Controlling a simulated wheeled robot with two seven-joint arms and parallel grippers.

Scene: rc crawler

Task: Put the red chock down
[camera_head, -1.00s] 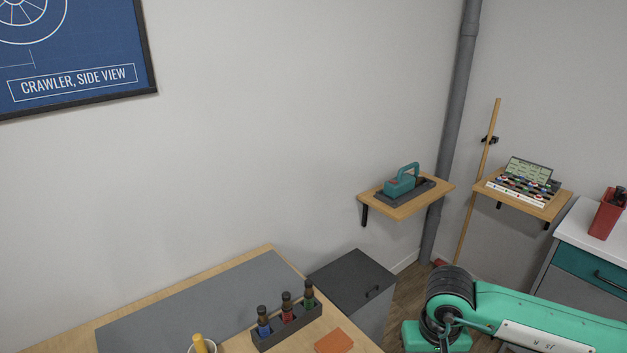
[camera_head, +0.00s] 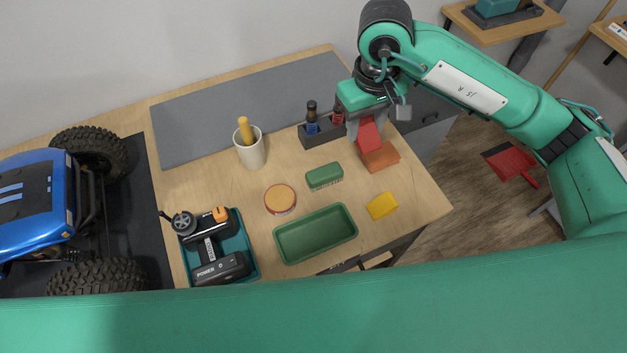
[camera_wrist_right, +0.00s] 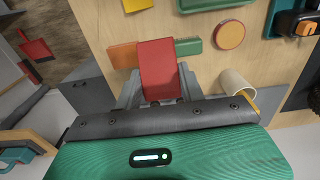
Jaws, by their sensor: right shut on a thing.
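The red chock (camera_head: 369,135) is held in my right gripper (camera_head: 364,118) over the back right part of the wooden bench (camera_head: 425,190). In the right wrist view the red chock (camera_wrist_right: 158,68) stands out between the fingers of the right gripper (camera_wrist_right: 156,97). In the head view its lower end is beside and partly in front of an orange block (camera_head: 380,158). I cannot tell whether the chock touches the block or the bench. A yellow wedge-like block (camera_head: 382,206) lies nearer the front edge. My left gripper is not in view.
A bottle rack (camera_head: 318,136) stands just left of the gripper. A green brush (camera_head: 324,176), a round tin (camera_head: 280,199), a green tray (camera_head: 316,234), a cup (camera_head: 251,152) and a teal tray of tools (camera_head: 246,262) are on the bench. A blue crawler (camera_head: 38,205) is at left.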

